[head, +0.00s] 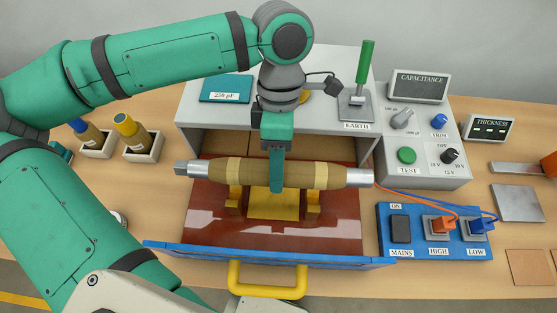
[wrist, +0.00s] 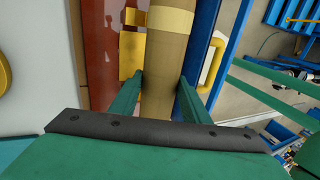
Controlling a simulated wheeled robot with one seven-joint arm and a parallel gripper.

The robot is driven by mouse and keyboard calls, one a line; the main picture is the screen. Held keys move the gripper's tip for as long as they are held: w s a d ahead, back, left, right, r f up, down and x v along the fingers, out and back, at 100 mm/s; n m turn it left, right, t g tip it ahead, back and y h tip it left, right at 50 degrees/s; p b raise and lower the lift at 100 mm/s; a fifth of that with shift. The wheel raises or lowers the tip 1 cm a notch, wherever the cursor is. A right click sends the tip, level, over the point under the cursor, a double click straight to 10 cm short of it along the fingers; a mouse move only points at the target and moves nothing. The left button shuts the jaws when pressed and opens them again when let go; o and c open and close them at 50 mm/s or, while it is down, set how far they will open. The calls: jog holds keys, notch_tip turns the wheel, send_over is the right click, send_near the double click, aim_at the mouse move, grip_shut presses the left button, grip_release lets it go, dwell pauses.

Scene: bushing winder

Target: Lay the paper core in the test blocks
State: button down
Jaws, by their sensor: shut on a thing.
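The paper core (head: 330,175) is a brown wound roll with paler bands and grey metal ends. It lies level, left to right, across the red drawer floor. My gripper (head: 276,184) reaches down from above and is shut on the core near its middle. In the wrist view the core (wrist: 162,62) runs between the two green fingers of my gripper (wrist: 163,85). The yellow test blocks, left (head: 234,202) and right (head: 313,207), stand below the core with a yellow plate between them. The core hides their tops, so I cannot tell whether it touches them.
The open drawer has a blue front edge (head: 330,261) and a yellow handle (head: 267,280). The grey cabinet (head: 205,118) stands behind. The capacitance unit (head: 430,140) and blue mains panel (head: 420,248) are at right. Two bottles in holders (head: 143,150) stand at left.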

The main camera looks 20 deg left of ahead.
jog(key=shift+d, duration=0.1)
notch_tip(320, 180, down, 8)
dwell(1.3)
jog(key=shift+f, duration=0.5)
dwell(0.7)
jog(key=c, duration=0.9)
grip_release()
jog(key=v, duration=1)
jog(key=shift+w+r, duration=0.2)
jog(key=shift+r, duration=0.15)
jog(key=shift+w, duration=0.1)
